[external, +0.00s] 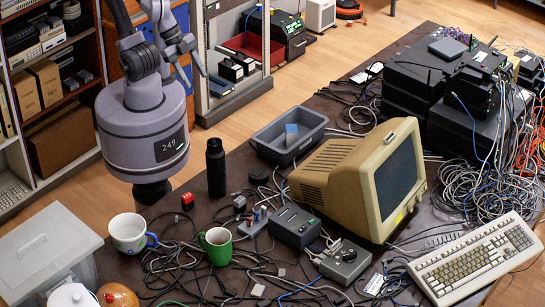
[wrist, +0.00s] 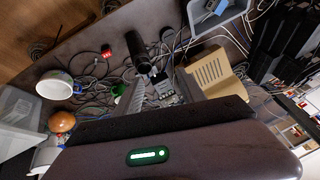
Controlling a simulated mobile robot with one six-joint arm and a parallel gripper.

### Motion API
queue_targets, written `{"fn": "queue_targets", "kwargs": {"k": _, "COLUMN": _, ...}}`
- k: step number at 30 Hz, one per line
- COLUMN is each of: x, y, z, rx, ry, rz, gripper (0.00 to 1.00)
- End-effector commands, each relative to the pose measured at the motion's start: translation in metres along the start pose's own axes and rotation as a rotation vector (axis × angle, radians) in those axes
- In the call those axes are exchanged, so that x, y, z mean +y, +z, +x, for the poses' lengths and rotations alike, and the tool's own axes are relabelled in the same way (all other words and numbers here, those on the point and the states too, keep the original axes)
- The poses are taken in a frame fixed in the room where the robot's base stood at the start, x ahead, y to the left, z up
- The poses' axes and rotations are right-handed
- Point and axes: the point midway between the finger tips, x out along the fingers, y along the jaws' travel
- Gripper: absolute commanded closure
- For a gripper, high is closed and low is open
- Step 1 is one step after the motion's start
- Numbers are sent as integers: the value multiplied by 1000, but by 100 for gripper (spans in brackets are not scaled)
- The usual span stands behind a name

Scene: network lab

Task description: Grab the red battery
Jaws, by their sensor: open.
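The red battery (external: 187,201), a small red block with a dark lower part, sits on the dark table left of the black bottle. It also shows in the wrist view as a small red block (wrist: 106,51), up and left of my fingers. My gripper (external: 194,70) is raised high above the far left of the table, well apart from the battery. In the wrist view my gripper (wrist: 162,80) has its two grey fingers spread, with nothing held between them.
A black bottle (external: 216,168) stands close right of the battery. A white mug (external: 128,233) and green mug (external: 217,246) stand nearer the front. Cables (external: 170,265) clutter the table. A grey bin (external: 290,149) and a beige monitor (external: 330,180) are to the right.

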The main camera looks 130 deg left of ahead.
Motion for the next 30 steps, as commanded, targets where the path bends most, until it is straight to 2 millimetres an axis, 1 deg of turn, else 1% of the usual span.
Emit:
{"fn": "queue_targets", "kwargs": {"k": 1, "x": 13, "y": -15, "z": 14, "rx": -53, "ry": 38, "rz": -146, "gripper": 53}}
{"fn": "queue_targets", "kwargs": {"k": 2, "x": 24, "y": -25, "z": 25, "rx": -93, "ry": 58, "rz": -275, "gripper": 53}}
{"fn": "queue_targets", "kwargs": {"k": 3, "x": 41, "y": -39, "z": 43, "rx": -153, "ry": 74, "rz": -459, "gripper": 53}}
{"fn": "queue_targets", "kwargs": {"k": 5, "x": 69, "y": -53, "z": 72, "rx": -249, "ry": 68, "rz": -739, "gripper": 53}}
{"fn": "queue_targets", "kwargs": {"k": 6, "x": 89, "y": -59, "z": 91, "rx": -311, "ry": 47, "rz": -915, "gripper": 53}}
{"fn": "queue_targets", "kwargs": {"k": 9, "x": 132, "y": -62, "z": 136, "rx": -432, "ry": -47, "rz": -1285, "gripper": 53}}
{"fn": "queue_targets", "kwargs": {"k": 12, "x": 160, "y": -57, "z": 166, "rx": -495, "ry": -140, "rz": -1520, "gripper": 53}}
{"fn": "queue_targets", "kwargs": {"k": 15, "x": 173, "y": -50, "z": 183, "rx": -516, "ry": -187, "rz": -1622, "gripper": 53}}
{"fn": "queue_targets", "kwargs": {"k": 17, "x": 177, "y": -45, "z": 195, "rx": -519, "ry": -195, "rz": -1639, "gripper": 53}}
{"fn": "queue_targets", "kwargs": {"k": 21, "x": 186, "y": -25, "z": 236, "rx": -518, "ry": -195, "rz": -1637, "gripper": 53}}
{"fn": "queue_targets", "kwargs": {"k": 24, "x": 192, "y": -12, "z": 261, "rx": -518, "ry": -195, "rz": -1637, "gripper": 53}}
{"fn": "queue_targets", "kwargs": {"k": 27, "x": 197, "y": -4, "z": 279, "rx": -517, "ry": -193, "rz": -1636, "gripper": 53}}
{"fn": "queue_targets", "kwargs": {"k": 30, "x": 199, "y": 0, "z": 287, "rx": -517, "ry": -193, "rz": -1636, "gripper": 53}}
